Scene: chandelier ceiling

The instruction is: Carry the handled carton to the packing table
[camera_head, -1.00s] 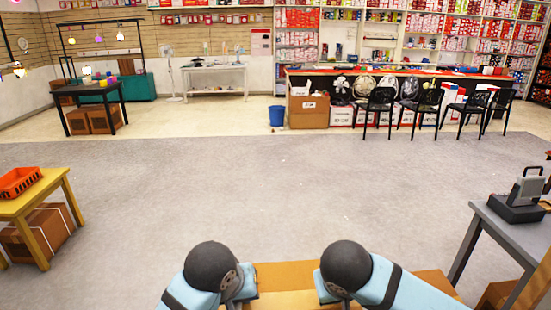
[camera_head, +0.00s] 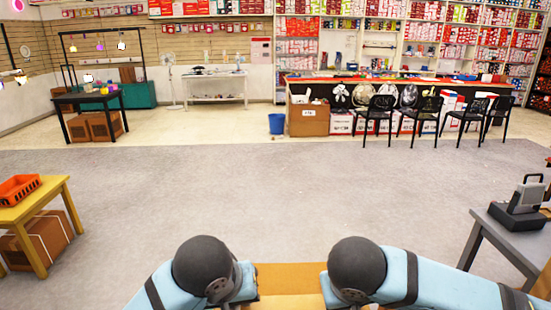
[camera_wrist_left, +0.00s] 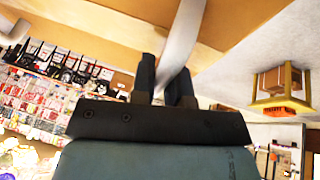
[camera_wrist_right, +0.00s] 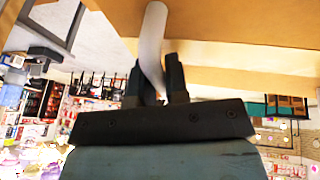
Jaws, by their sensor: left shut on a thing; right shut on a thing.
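The handled carton (camera_head: 290,278) is brown cardboard. Its upper part shows at the bottom middle of the head view, between my two arms, and the rest is hidden or out of frame. In the left wrist view my left gripper (camera_wrist_left: 165,76) is shut on a pale grey curved handle (camera_wrist_left: 184,35) beside the carton's brown wall. In the right wrist view my right gripper (camera_wrist_right: 155,78) is shut on a similar handle (camera_wrist_right: 152,40). In the head view my arms hide both grippers' fingers. Several tables are in view; I cannot tell which is the packing table.
A yellow table (camera_head: 45,205) with an orange basket (camera_head: 18,188) stands at left. A grey table (camera_head: 500,225) with a dark device (camera_head: 518,212) stands at right. Ahead, the grey floor is clear. A black table (camera_head: 90,100), white table (camera_head: 215,75), blue bucket (camera_head: 277,123) and chairs stand farther back.

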